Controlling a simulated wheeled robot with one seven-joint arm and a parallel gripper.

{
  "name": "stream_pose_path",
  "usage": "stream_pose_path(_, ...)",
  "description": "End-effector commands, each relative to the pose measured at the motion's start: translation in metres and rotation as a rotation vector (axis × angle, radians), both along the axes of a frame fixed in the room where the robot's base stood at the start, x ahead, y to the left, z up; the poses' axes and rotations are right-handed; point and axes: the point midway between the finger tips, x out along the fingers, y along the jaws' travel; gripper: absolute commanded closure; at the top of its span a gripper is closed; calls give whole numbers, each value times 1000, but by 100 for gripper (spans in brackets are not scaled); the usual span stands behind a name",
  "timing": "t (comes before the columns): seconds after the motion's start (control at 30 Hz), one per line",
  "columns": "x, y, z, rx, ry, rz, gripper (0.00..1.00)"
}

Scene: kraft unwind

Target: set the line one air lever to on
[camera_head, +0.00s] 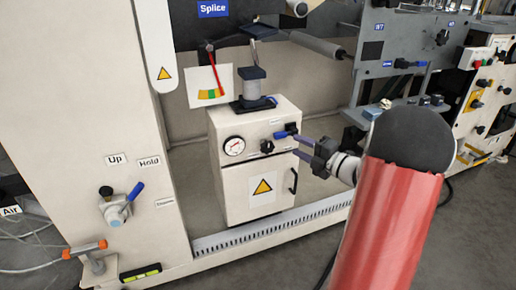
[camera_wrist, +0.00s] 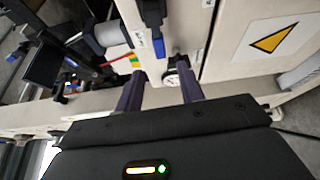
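A blue-handled lever (camera_head: 286,134) sits on the upper front of the beige cabinet (camera_head: 235,185). A small label beside it is too small to read, so I cannot tell whether it is the line one air lever. In the wrist view the blue lever (camera_wrist: 152,38) is beyond the fingertips, pointing along the panel. My gripper (camera_head: 297,146) is open and empty, with two dark purple fingers just in front of the cabinet's right side, close to the lever. In the wrist view my gripper (camera_wrist: 162,72) has its fingers spread apart; contact is not visible.
The cabinet carries a round gauge (camera_head: 234,146), a black knob (camera_head: 267,146) and a black door handle (camera_head: 293,181). Another blue-handled lever (camera_head: 136,191) is on the left column near "Up" and "Hold" labels. An orange-handled valve (camera_head: 86,249) stands lower left, and an "Air" sign (camera_head: 11,211) at far left.

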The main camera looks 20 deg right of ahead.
Motion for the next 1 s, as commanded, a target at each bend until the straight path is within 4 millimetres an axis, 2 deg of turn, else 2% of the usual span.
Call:
stream_pose_path(0.03, 2, -8, -3, 34, 3, -20, 62)
stream_pose_path(0.13, 9, -9, -3, 60, 5, -32, 62)
stream_pose_path(0.4, 48, 11, -3, 57, 5, -28, 62)
stream_pose_path(0.6, 68, 20, -3, 55, 5, -29, 62)
stream_pose_path(0.93, 73, 22, -2, 54, 6, -30, 62)
stream_pose_path(1.0, 73, 22, -2, 54, 6, -30, 68)
